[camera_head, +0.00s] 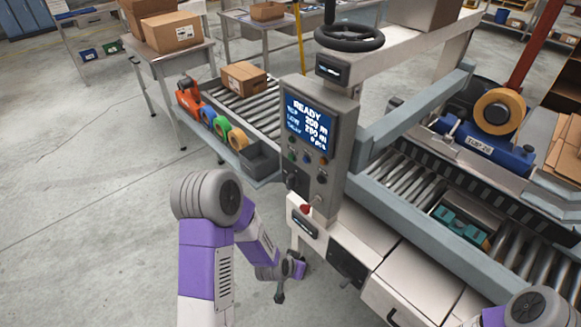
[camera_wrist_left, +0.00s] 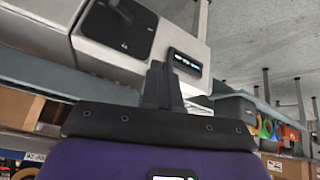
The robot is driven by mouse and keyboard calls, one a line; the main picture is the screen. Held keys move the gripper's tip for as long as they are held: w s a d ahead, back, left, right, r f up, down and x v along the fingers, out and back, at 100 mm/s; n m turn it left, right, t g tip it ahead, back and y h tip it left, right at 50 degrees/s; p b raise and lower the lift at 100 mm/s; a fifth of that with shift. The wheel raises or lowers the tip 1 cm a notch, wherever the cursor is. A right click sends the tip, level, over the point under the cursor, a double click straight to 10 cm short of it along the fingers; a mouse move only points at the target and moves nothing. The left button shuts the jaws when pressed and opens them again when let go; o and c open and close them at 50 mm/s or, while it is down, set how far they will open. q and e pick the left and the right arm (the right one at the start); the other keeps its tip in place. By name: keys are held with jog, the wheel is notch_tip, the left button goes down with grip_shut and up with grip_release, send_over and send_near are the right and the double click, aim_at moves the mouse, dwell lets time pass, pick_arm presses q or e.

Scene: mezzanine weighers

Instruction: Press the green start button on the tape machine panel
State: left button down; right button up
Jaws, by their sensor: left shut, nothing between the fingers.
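The tape machine panel (camera_head: 327,175) is a grey upright box with a lit blue screen (camera_head: 307,122) reading READY. A row of small buttons sits below the screen; the green button (camera_head: 291,156) appears to be the leftmost one. My left gripper (camera_head: 279,297) is low, in front of the machine's base, well below the panel and apart from it. Its fingers are together and empty, as the left wrist view (camera_wrist_left: 160,84) also shows. The panel buttons cannot be made out in the wrist view. My right arm's elbow shows at the bottom right; its gripper is out of view.
A red knob (camera_head: 305,209) sits below the panel. A grey bin (camera_head: 262,160) and coloured tape rolls (camera_head: 222,127) stand left of it, beside a roller conveyor with a carton (camera_head: 244,78). The floor (camera_head: 90,190) at the left is clear.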

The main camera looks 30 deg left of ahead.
aim_at(291, 158)
pick_arm(q)
jog(key=w+a+r+m+t+y+b, duration=0.2)
jog(key=w+a+r+t+y+b, duration=0.15)
jog(key=w+a+r, duration=0.35)
jog(key=w+a+r+t+y+b, duration=0.1)
jog(key=a+r+t+y+b, duration=0.1)
jog(key=a+r, duration=0.3)
jog(key=w+a+r+t+y+b, duration=0.1)
jog(key=a+r, duration=0.4)
jog(key=r, duration=0.5)
jog(key=shift+w+m+t+y+b, duration=0.15)
jog(key=shift+m+t+y+b, duration=0.35)
jog(key=shift+t, duration=0.55)
pick_arm(e)
notch_tip(291, 158, down, 9)
jog(key=shift+r, duration=0.2)
pick_arm(q)
jog(key=w+d+p, duration=0.2)
jog(key=w+d, duration=0.1)
jog(key=w, duration=0.5)
jog(key=shift+d, duration=0.2)
pick_arm(e)
jog(key=shift+r, duration=1.05)
pick_arm(q)
jog(key=shift+w+p, duration=0.2)
jog(key=shift+p, duration=0.1)
pick_arm(e)
jog(key=shift+r, duration=0.1)
